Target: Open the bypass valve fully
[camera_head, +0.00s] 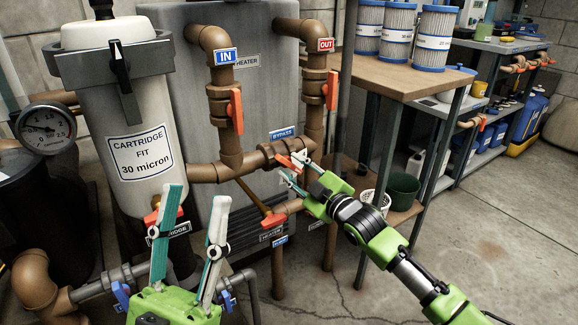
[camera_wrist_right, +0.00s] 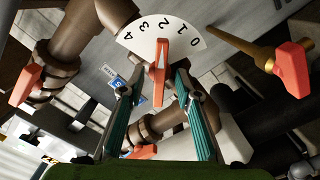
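The bypass valve's orange handle (camera_head: 289,163) sits on the brown horizontal pipe under the blue BYPASS label (camera_head: 283,133). In the right wrist view, the orange handle (camera_wrist_right: 160,72) stands between my fingers, in front of a white dial (camera_wrist_right: 163,32) numbered 0 to 4. Its tip appears near the 2. My right gripper (camera_head: 290,170) is at this handle, and its fingers partly hide it. In the wrist view, the right gripper's fingers (camera_wrist_right: 159,82) are apart on either side, with gaps visible. My left gripper (camera_head: 199,191) is open and empty, in front of the cartridge filter.
The IN valve (camera_head: 236,110) and OUT valve (camera_head: 332,90) have orange handles above. The cartridge filter (camera_head: 120,120) stands left. A brass-stemmed orange handle (camera_head: 273,220) is below the bypass. A wooden-topped table (camera_head: 400,75) stands right, and open floor (camera_head: 480,230) lies beyond.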

